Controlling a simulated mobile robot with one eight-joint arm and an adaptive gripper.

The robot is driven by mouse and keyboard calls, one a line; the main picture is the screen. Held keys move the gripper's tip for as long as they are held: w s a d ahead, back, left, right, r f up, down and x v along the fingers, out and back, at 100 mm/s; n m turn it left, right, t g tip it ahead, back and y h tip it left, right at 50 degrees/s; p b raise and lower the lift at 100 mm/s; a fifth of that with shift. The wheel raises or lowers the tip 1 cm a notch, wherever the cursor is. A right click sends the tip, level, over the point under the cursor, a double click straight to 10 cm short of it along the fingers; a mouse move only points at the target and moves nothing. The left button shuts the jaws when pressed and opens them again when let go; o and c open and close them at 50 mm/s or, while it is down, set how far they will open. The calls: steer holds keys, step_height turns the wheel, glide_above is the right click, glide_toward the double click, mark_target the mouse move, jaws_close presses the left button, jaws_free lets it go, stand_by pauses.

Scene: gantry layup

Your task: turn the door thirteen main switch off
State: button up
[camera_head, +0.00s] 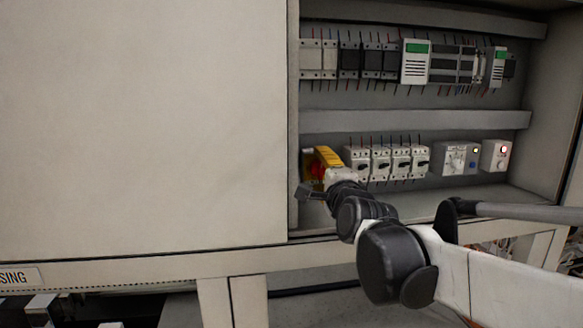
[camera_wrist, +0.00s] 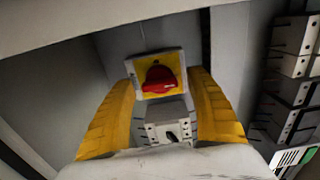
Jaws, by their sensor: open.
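The main switch is a red rotary knob (camera_wrist: 158,79) on a yellow plate (camera_wrist: 147,64), set on a grey box in the open cabinet. In the head view the red knob (camera_head: 317,171) is at the cabinet's lower left, partly hidden by my gripper. My gripper (camera_wrist: 161,82) has two yellow fingers, spread open, one on each side of the knob in the wrist view. I see a gap between each finger and the knob; I cannot tell how deep the fingers reach. In the head view my gripper (camera_head: 325,165) is right at the switch. The knob's on or off position is unclear.
A row of white breakers (camera_head: 385,162) stands just right of my gripper. A dial unit (camera_head: 460,158) and a unit with a red light (camera_head: 495,155) are farther right. More modules (camera_head: 430,62) fill the upper rail. A large beige panel (camera_head: 145,120) borders the opening on the left.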

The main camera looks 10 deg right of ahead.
steer(key=shift+w, duration=0.35)
steer(key=shift+f, duration=0.1)
steer(key=shift+s, duration=0.1)
steer(key=c, duration=1.2)
